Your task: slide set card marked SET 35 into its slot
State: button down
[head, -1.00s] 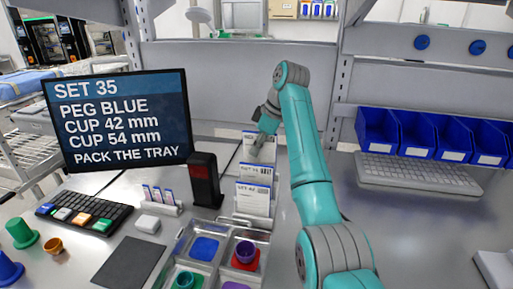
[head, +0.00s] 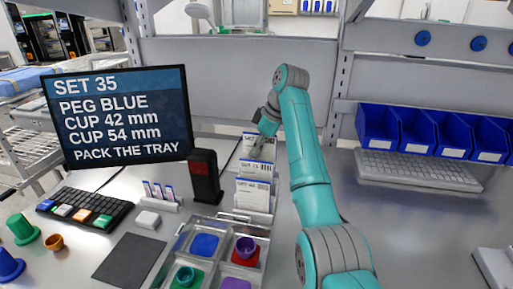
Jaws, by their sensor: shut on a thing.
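Several white set cards stand one behind another in a rack in the middle of the table: a front card (head: 253,196), a middle card (head: 257,170) and a back card partly behind my gripper. Their printed marks are too small to read surely. A screen (head: 118,115) reads SET 35, PEG BLUE, CUP 42 mm, CUP 54 mm.
A black and red block (head: 205,177) stands close left of the cards. A clear tray (head: 224,226) with cups and coloured pads lies in front. A keyboard (head: 85,213) and small cards (head: 158,193) are at left. Blue bins (head: 430,132) stand at right.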

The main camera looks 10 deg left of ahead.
jog(key=shift+f, duration=1.2)
dwell(0.5)
